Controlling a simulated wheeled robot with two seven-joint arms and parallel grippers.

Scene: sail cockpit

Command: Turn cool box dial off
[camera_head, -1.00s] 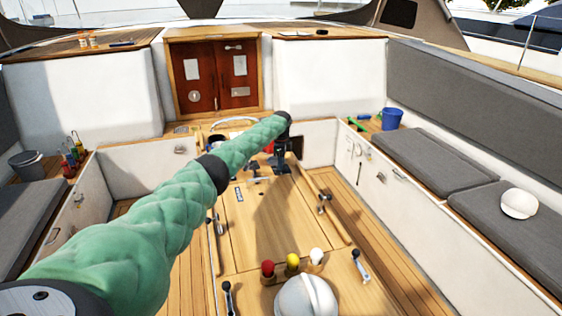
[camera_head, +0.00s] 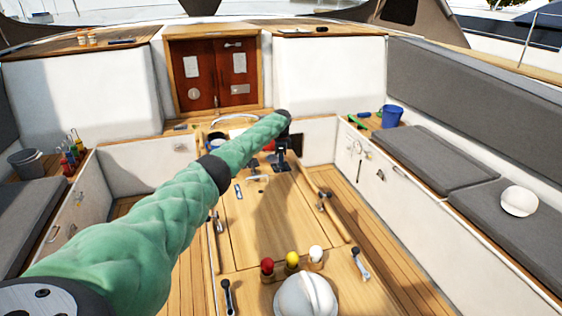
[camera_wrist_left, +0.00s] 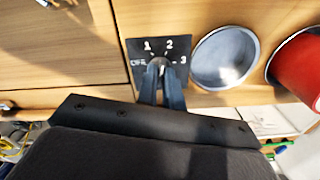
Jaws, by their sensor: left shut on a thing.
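The cool box dial (camera_wrist_left: 158,63) sits on a dark square plate (camera_wrist_left: 137,48) marked OFF, 1, 2 and 3 in the left wrist view. The plate is on a wooden face. My left gripper (camera_wrist_left: 161,70) is shut on the dial, with both dark fingers at its knob. The fingers hide much of the knob, and I cannot tell which mark it points to. In the head view my left gripper (camera_head: 283,160) is small, at the far end of the green-sleeved arm, over the central table. The dial is too small to make out there.
A grey round recess (camera_wrist_left: 226,58) and a red cylinder (camera_wrist_left: 298,66) are right of the dial. The central wooden table (camera_head: 262,222) carries red, yellow and white knobs at its near end. Grey-cushioned benches line both sides. Wooden floor shows beside the table.

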